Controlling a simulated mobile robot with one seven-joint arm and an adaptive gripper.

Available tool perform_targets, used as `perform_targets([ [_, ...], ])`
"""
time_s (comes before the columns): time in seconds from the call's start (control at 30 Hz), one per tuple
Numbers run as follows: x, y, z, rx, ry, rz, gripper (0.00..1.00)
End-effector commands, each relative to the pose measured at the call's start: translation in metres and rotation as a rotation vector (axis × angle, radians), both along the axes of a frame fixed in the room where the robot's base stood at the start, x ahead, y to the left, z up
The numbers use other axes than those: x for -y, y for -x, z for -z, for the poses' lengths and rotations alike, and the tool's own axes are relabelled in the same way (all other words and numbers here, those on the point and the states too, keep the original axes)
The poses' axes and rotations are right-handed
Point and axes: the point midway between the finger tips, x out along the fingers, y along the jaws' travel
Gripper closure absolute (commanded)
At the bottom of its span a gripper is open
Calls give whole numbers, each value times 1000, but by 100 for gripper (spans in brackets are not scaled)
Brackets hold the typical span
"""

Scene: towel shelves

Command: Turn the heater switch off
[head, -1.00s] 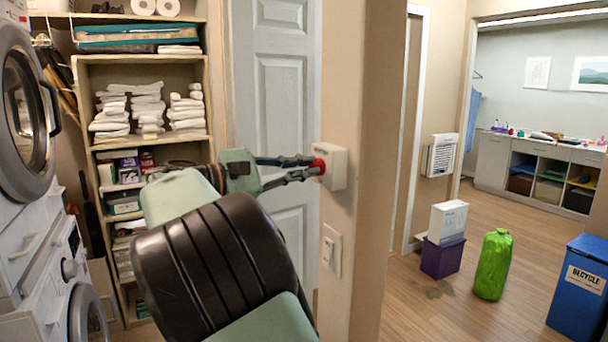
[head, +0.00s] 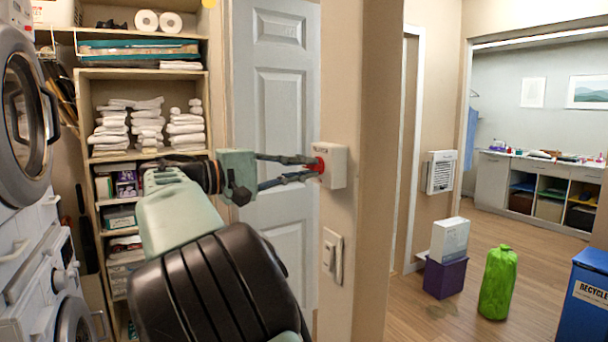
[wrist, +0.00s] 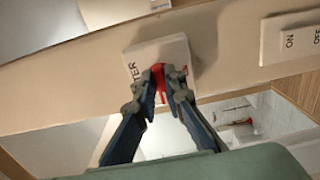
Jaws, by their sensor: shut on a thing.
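The heater switch is a white box (head: 338,166) on the narrow end of the wall, with a red knob (head: 319,164) on its left face. In the wrist view the white box (wrist: 168,57) shows part of its lettering, and the red knob (wrist: 158,80) is between my fingertips. My gripper (head: 318,165) reaches it from the left, its two fingers closed on the red knob. It also shows in the wrist view (wrist: 160,85). The fingers hide part of the knob, so I cannot tell its exact setting.
A white door (head: 277,130) stands behind my arm. Towel shelves and washers are at the left. A purple box (head: 445,277), green bag (head: 497,283) and recycle bin (head: 585,300) stand right.

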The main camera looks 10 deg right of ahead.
Motion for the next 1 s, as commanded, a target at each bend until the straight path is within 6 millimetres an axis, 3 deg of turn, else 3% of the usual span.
perform_targets([
  [0.57, -1, 0, 1, 30, -11, -1, 100],
  [0.6, -1, 0, 1, 30, -11, -1, 88],
  [0.73, -1, 0, 1, 30, -11, -1, 74],
  [1.0, -1, 0, 1, 29, -10, 0, 72],
])
